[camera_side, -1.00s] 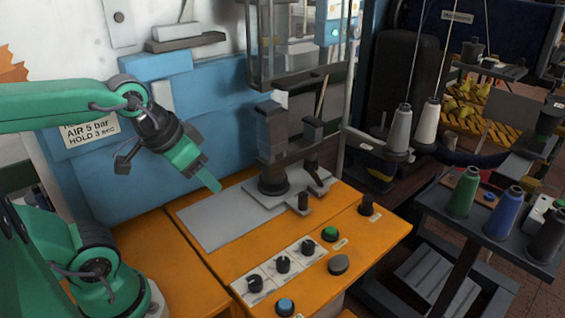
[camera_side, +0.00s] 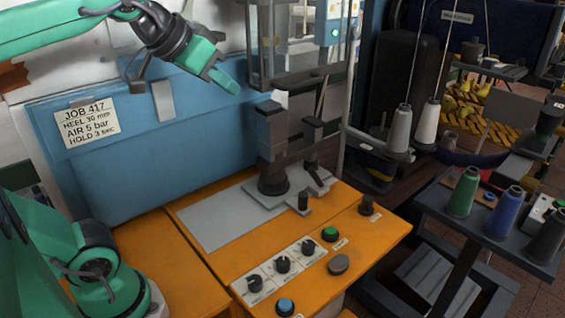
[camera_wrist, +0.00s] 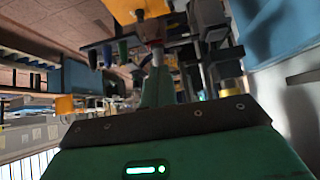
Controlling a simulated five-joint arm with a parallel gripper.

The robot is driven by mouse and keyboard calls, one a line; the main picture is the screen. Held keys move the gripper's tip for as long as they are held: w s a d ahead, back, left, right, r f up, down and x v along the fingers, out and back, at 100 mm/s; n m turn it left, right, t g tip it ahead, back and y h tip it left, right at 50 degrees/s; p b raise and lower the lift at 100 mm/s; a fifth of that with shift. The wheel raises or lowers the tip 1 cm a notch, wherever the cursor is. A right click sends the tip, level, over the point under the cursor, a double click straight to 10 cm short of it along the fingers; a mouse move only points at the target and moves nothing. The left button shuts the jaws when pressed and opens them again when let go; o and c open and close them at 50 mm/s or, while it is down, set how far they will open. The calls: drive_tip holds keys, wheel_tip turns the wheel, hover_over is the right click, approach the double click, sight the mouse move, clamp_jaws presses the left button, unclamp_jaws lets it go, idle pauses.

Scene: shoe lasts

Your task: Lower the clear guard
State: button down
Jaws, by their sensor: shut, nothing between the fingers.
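The clear guard (camera_side: 300,77) is a see-through panel in a grey frame, raised above the machine at the top of the side view. Its lower bar hangs above the dark clamp post (camera_side: 270,143), and its top is cut off by the picture edge. My gripper (camera_side: 233,86) is shut and empty, in the air just left of the guard's lower left corner in the picture. Whether it touches the guard cannot be told. In the wrist view my green fingers (camera_wrist: 158,88) point ahead; I cannot make out the guard there.
An orange bench holds a grey plate (camera_side: 215,220), several knobs and a green button (camera_side: 330,233). A blue panel with a job card (camera_side: 87,122) stands behind. At right are thread cones (camera_side: 400,130) and a dark cart (camera_side: 470,235). Space above the plate is free.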

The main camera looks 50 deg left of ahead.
wheel_tip(320, 180, up, 9)
drive_tip(key=w+t, duration=0.1)
drive_tip(key=shift+w+t, duration=0.35)
drive_tip(key=shift+t, duration=0.05)
drive_tip(key=shift+d, duration=0.1)
drive_tip(key=x, duration=1)
drive_tip(key=shift+w+f, duration=0.15)
drive_tip(key=shift+f, duration=0.8)
drive_tip(key=shift+w+f, duration=0.15)
drive_tip(key=shift+f, duration=0.85)
wheel_tip(320, 180, down, 20)
